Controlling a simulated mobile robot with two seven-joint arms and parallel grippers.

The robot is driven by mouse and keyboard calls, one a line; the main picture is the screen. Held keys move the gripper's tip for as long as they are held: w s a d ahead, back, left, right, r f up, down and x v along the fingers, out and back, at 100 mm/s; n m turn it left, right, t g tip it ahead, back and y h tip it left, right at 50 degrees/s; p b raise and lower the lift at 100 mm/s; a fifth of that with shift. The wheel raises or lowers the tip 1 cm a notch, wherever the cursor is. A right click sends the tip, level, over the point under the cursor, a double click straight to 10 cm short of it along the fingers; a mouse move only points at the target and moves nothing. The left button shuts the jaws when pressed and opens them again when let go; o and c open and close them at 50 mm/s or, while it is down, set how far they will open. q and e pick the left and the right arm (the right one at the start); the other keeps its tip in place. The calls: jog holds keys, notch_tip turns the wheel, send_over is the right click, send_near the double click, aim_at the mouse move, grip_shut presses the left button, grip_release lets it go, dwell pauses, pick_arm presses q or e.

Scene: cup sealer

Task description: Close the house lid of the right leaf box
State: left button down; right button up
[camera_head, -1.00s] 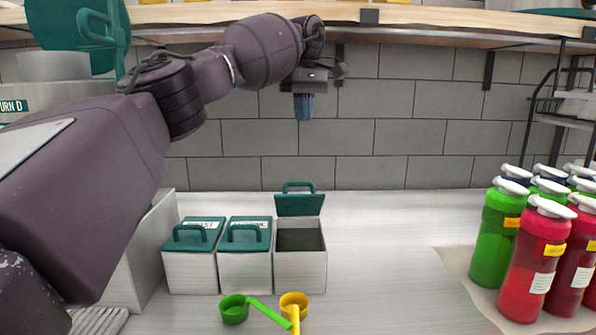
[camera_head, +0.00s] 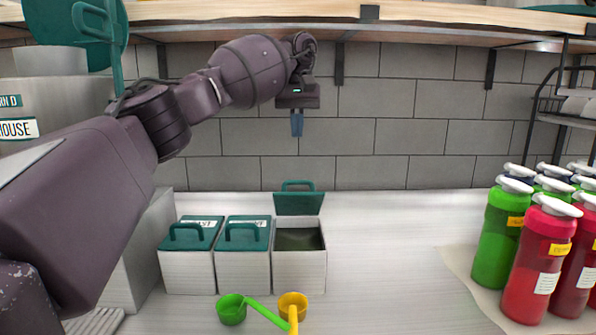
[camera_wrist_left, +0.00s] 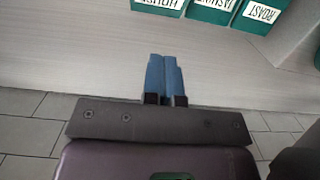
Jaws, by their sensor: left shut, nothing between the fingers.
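The right leaf box (camera_head: 299,265) is a white box standing open, with dark leaf inside. Its green house lid (camera_head: 299,204) stands upright at the back edge, with the handle on top. In the left wrist view, the lid (camera_wrist_left: 160,4) shows at the top edge with an upside-down, partly cut label. My left gripper (camera_head: 297,134) hangs above the raised lid, pointing down, apart from it. Its blue fingers (camera_wrist_left: 166,75) are together and empty. My right gripper is not in view.
Two closed leaf boxes (camera_head: 243,268) (camera_head: 187,270) stand left of the open one. Green (camera_head: 231,310) and yellow (camera_head: 293,306) scoops lie in front. Several bottles (camera_head: 540,260) stand at right. A wooden shelf (camera_head: 420,28) runs above. The counter between boxes and bottles is clear.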

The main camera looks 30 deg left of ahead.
aim_at(298, 196)
pick_arm(q)
jog(key=shift+s+d+f+p, duration=0.1)
jog(key=shift+s+d+f, duration=0.35)
jog(key=shift+f, duration=0.9)
jog(key=shift+s+d+f+p, duration=0.2)
jog(key=shift+s+f, duration=0.45)
jog(key=shift+f, duration=0.7)
jog(key=shift+s+d+f+p, duration=0.1)
jog(key=shift+s+d+f, duration=0.35)
jog(key=shift+f, duration=0.9)
jog(key=shift+s+a, duration=0.15)
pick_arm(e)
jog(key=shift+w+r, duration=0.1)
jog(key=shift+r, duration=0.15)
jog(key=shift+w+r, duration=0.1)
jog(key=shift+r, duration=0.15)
